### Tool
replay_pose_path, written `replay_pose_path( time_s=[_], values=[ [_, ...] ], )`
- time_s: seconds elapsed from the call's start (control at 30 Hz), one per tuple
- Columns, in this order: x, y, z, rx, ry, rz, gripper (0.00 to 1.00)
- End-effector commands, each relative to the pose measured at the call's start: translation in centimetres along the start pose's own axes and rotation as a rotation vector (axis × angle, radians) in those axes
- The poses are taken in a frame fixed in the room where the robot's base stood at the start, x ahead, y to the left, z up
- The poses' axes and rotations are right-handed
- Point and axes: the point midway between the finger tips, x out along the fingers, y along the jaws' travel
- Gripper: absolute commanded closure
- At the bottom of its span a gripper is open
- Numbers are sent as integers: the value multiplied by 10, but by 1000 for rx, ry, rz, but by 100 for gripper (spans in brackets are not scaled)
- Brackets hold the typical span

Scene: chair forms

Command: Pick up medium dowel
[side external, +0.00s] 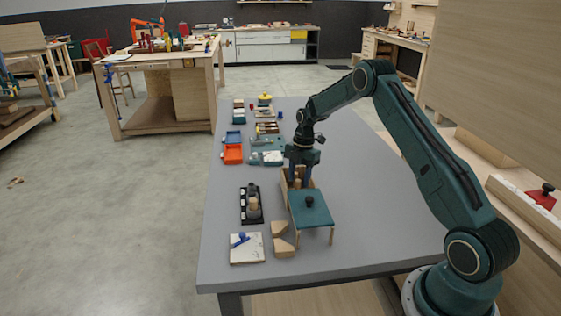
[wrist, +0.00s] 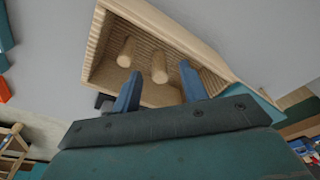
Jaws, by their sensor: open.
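In the wrist view two pale wooden dowels, a left one (wrist: 126,52) and a right one (wrist: 158,66), stand in an open wooden box (wrist: 104,32) with ribbed inner walls. I cannot tell from size which is the medium dowel. My gripper (wrist: 160,70) is open, its two blue fingers apart at the near side of the box. The right dowel shows between the fingertips, and the left one lies just beyond the left finger. In the side view my gripper (side external: 299,172) points down over the wooden box (side external: 286,190); contact with a dowel cannot be told.
A black tray (side external: 251,204), wooden blocks (side external: 283,247) and a white board (side external: 246,250) lie nearby. An orange bin (side external: 233,154) is further back. The table's right side is clear.

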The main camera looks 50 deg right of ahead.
Motion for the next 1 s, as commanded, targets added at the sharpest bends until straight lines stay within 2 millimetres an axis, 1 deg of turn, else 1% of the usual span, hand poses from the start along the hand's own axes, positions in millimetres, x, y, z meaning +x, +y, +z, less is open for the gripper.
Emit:
replay_pose_path(
  time_s=[0.1,0.2,0.3,0.8,0.87,1.0],
  values=[
    [15,0,-1,0,1,-2,57],
    [23,0,-1,0,0,-2,57],
    [28,0,-1,1,-1,-1,57],
    [28,0,-1,1,-1,-1,57],
    [28,0,-1,1,-1,-1,67],
    [28,0,-1,1,-1,-1,94]
  ],
)
